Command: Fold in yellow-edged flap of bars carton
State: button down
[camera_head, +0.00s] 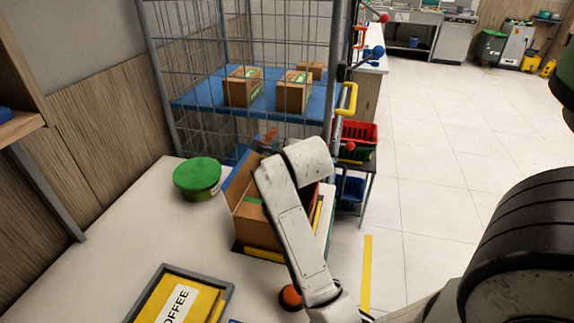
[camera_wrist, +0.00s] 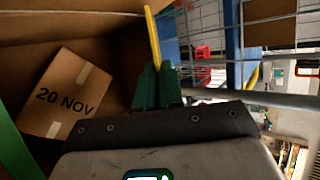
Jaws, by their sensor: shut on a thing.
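The bars carton (camera_head: 250,225) is an open brown box on the pale counter, with a blue-edged flap (camera_head: 238,180) standing up at its left. My forearm covers much of it in the head view, and my gripper is mostly hidden there. In the wrist view, my gripper's dark green fingers (camera_wrist: 157,88) are shut on the yellow-edged flap (camera_wrist: 152,35), seen nearly edge-on and standing up between them. Inside the carton, a small brown box marked "20 NOV" (camera_wrist: 66,97) lies left of the fingers. A green strip (camera_wrist: 15,150) shows at the lower left.
A green round-lidded tub (camera_head: 197,178) stands left of the carton. A grey-rimmed tray with a coffee pack (camera_head: 180,300) is in front. A wire cage (camera_head: 245,50) with boxes on a blue shelf is behind. Red and blue baskets (camera_head: 357,140) stand to the right; open floor lies beyond.

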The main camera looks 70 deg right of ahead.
jog(key=h+b, duration=0.1)
jog(key=f+b, duration=0.1)
jog(key=b, duration=0.1)
jog(key=shift+a+h, duration=0.3)
jog(key=shift+h, duration=0.1)
jog(key=shift+n, duration=0.3)
jog(key=shift+r, duration=0.1)
jog(key=c, duration=1.3)
grip_release()
jog(key=shift+c, duration=0.2)
